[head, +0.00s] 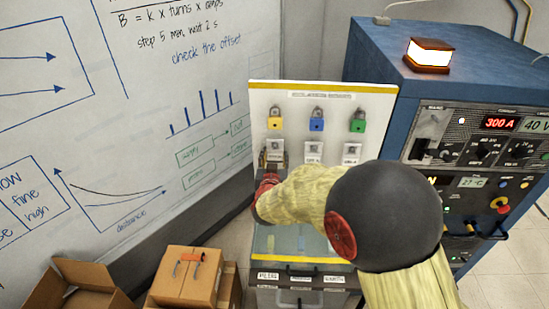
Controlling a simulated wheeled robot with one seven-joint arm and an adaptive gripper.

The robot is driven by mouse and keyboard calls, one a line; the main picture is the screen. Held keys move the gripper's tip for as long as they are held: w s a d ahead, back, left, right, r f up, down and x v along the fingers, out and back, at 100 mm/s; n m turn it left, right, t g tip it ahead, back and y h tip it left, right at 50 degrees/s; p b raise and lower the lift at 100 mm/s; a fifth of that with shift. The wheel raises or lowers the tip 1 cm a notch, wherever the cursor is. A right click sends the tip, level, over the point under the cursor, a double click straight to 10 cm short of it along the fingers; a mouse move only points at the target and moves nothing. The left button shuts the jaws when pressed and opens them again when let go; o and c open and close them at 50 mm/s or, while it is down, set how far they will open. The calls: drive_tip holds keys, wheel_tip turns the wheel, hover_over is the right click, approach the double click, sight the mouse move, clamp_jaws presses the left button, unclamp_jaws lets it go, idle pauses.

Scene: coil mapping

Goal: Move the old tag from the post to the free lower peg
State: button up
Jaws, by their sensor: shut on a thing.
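My gripper (272,164) is at the left side of the upright white board (335,110), just below the leftmost small label plate (275,146). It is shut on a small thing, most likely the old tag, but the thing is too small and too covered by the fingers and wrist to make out. More label plates (313,149) (351,151) sit to the right in the same row. My forearm and elbow hide the lower middle and right of the board, so the post and the lower peg cannot be made out.
A blue cabinet (390,65) with lit displays stands close at right. Cardboard boxes (186,275) with an orange piece (192,257) on top are at lower left. A whiteboard (130,100) is behind.

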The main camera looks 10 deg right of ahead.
drive_tip(key=shift+f, duration=0.2)
drive_tip(key=o, duration=1)
drive_tip(key=shift+w+d, duration=0.1)
drive_tip(key=shift+d, duration=0.05)
drive_tip(key=shift+o, duration=0.5)
drive_tip(key=f+p+v, duration=0.1)
drive_tip(key=v, duration=0.8)
drive_tip(key=shift+f, duration=0.35)
idle(0.3)
